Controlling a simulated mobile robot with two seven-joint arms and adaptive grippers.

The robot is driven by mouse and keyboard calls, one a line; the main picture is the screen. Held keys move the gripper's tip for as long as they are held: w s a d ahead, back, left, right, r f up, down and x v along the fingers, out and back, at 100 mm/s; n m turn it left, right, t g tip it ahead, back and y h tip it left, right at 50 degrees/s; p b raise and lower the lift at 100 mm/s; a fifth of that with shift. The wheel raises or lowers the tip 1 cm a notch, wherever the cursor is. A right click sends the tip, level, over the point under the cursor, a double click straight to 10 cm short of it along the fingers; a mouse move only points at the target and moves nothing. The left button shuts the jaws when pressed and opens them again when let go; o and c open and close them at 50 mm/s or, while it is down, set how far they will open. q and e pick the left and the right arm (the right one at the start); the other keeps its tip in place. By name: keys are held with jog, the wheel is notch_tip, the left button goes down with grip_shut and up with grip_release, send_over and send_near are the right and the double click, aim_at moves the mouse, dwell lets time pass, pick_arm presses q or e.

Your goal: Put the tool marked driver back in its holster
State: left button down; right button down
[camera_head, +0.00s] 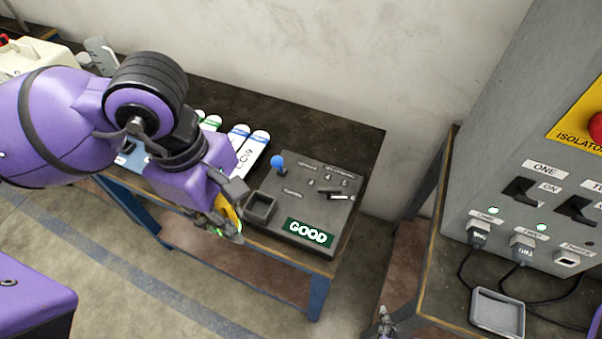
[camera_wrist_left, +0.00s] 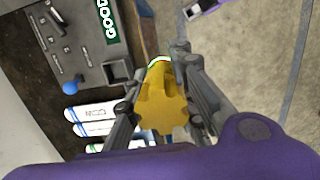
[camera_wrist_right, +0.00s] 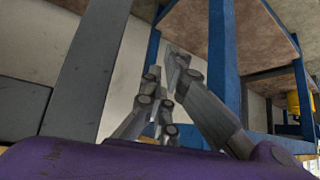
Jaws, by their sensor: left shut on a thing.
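A yellow tool (camera_wrist_left: 165,112) with a lobed end and a green-and-white band is in my left gripper (camera_wrist_left: 158,66), whose fingers are shut around it. In the head view my left gripper (camera_head: 226,222) holds the tool (camera_head: 236,216) at the front edge of the bench, beside a square open-topped socket (camera_head: 260,207) on the dark panel. No word is readable on the tool. I cannot tell which thing is its holster. My right gripper (camera_wrist_right: 165,66) appears empty near blue bench legs; its tip (camera_head: 386,322) shows at the bottom of the head view. I cannot tell how far apart its fingers are.
The dark panel (camera_head: 318,172) has a blue-knobbed lever (camera_head: 278,163) and a green GOOD sign (camera_head: 307,233). Several white labelled pieces (camera_head: 250,152) lie left of it. A grey cabinet (camera_head: 480,190) with switches and cables stands right, with a grey tray (camera_head: 497,312) before it.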

pick_arm(q)
jog(key=w+f, duration=0.4)
jog(key=w+d+f, duration=0.1)
jog(key=w+f, duration=0.3)
jog(key=w+f+p, duration=0.1)
jog(key=w+f, duration=0.3)
jog(key=shift+w+d+f, duration=0.15)
jog(key=shift+d+f, duration=0.25)
pick_arm(e)
jog(key=shift+w+d, duration=0.1)
jog(key=shift+d, duration=0.1)
jog(key=shift+f, duration=0.1)
pick_arm(q)
jog(key=shift+f, duration=0.25)
jog(key=c, duration=1.8)
grip_release()
jog(key=o, duration=0.3)
pick_arm(e)
jog(key=shift+w+a+r, duration=0.2)
jog(key=shift+w+a, duration=0.05)
jog(key=shift+w, duration=0.3)
pick_arm(q)
jog(key=shift+r, duration=0.15)
